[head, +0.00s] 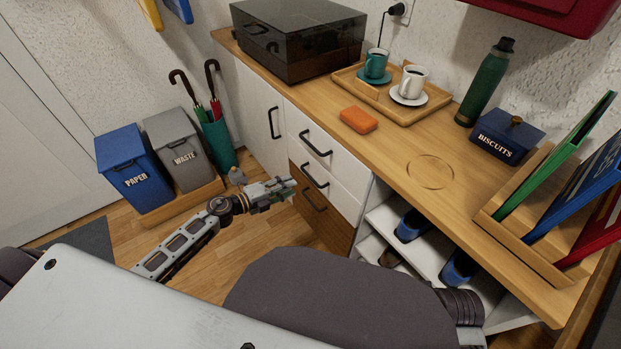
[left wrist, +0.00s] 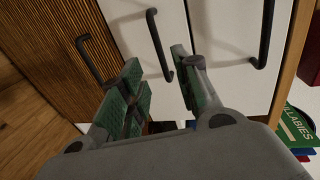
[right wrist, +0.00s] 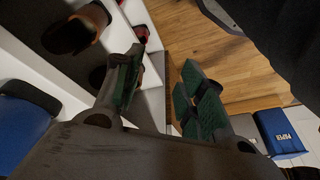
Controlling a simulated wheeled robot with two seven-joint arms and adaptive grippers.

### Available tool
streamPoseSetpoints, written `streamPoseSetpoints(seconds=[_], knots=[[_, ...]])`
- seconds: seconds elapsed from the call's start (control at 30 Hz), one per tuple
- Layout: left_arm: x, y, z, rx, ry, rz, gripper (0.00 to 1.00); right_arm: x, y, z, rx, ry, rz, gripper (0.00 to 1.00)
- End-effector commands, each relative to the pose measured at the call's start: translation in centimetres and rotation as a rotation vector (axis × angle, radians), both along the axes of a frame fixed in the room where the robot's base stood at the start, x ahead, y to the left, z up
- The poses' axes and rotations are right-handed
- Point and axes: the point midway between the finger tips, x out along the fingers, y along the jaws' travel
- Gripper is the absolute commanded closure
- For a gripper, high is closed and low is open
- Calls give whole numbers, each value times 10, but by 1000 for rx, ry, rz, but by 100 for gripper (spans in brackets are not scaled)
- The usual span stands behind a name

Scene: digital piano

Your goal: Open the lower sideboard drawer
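The sideboard front has an upper white drawer (head: 331,157), a lower white drawer (head: 335,192) and a wood-brown front (head: 325,222) at the bottom, each with a black bar handle. All look closed. The lower white drawer's handle (head: 315,176) is close to my left gripper (head: 288,187). In the left wrist view my left gripper (left wrist: 160,88) is open, and this handle (left wrist: 157,45) appears between its fingers; I cannot tell whether they touch. The brown front's handle (left wrist: 88,58) is left of the fingers. My right gripper (right wrist: 162,85) is open and empty; the head view does not show it.
Open shelves with blue shoes (head: 411,225) are right of the drawers. A tray (head: 425,108) with cups, an orange block (head: 358,119) and a biscuit tin (head: 505,137) stand on top. Bins (head: 140,177) and an umbrella stand (head: 219,145) are left of my left gripper.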

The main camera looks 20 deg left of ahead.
Motion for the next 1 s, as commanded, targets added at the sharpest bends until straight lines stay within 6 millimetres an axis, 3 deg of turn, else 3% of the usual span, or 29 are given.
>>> streamPoseSetpoints(seconds=[0.67,1.0], knots=[[43,-34,-12,-1,-1,0,68,-2,2,14,13,-25,7,60],[66,-51,-18,0,-1,0,68,-3,6,1,31,-36,9,60]])
